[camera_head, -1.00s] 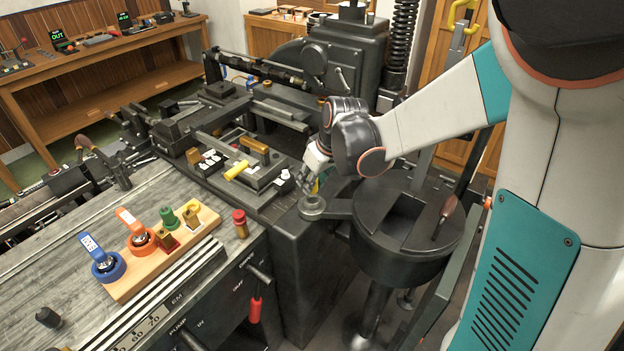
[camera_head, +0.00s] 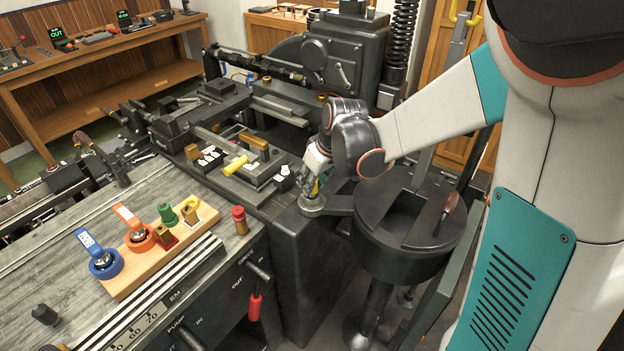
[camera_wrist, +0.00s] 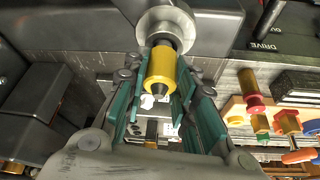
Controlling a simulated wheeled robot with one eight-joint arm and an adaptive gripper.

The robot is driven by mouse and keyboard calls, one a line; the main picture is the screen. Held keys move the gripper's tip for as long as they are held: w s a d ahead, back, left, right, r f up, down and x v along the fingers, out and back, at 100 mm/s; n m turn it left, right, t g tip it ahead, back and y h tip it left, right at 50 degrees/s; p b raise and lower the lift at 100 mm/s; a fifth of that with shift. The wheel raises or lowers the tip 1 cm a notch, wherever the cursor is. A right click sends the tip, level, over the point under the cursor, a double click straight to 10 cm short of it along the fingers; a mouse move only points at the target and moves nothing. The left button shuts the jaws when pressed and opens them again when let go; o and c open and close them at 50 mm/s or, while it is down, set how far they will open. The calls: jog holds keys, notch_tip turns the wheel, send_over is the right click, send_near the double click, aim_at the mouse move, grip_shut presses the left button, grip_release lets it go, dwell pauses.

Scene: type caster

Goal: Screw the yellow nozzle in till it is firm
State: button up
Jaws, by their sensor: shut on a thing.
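In the wrist view the yellow nozzle (camera_wrist: 162,72) lies between the teal-lined fingers of my gripper (camera_wrist: 160,85), its narrow grey tip toward the camera. Its far end is lined up with a round grey seat (camera_wrist: 168,20). A dark neck shows between nozzle and seat; I cannot tell how deep the thread sits. In the head view my gripper (camera_head: 312,184) is at the round seat (camera_head: 312,205) on the arm beside the dark pot. Only a sliver of the yellow nozzle (camera_head: 316,188) shows there, the rest being hidden by the fingers.
A wooden board (camera_head: 122,288) with blue, orange, green and yellow pieces lies on the bench at left. A red-topped brass piece (camera_head: 239,221) stands beside it. The dark round pot (camera_head: 390,255) is right of the seat. A yellow-handled block (camera_head: 236,165) sits on the machine behind.

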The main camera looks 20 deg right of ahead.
jog(key=shift+f, duration=0.35)
jog(key=o, duration=1.2)
jog(key=shift+c, duration=0.2)
jog(key=shift+r, duration=0.1)
jog(key=v, duration=1.2)
jog(key=shift+s, duration=0.2)
jog(key=s+a+m+t+h, duration=0.1)
jog(key=s+m, duration=0.3)
jog(key=s, duration=1.4)
jog(key=shift+a+r+m+t+h, duration=0.15)
jog(key=shift+a+m+t+h, duration=0.2)
jog(key=shift+t, duration=0.55)
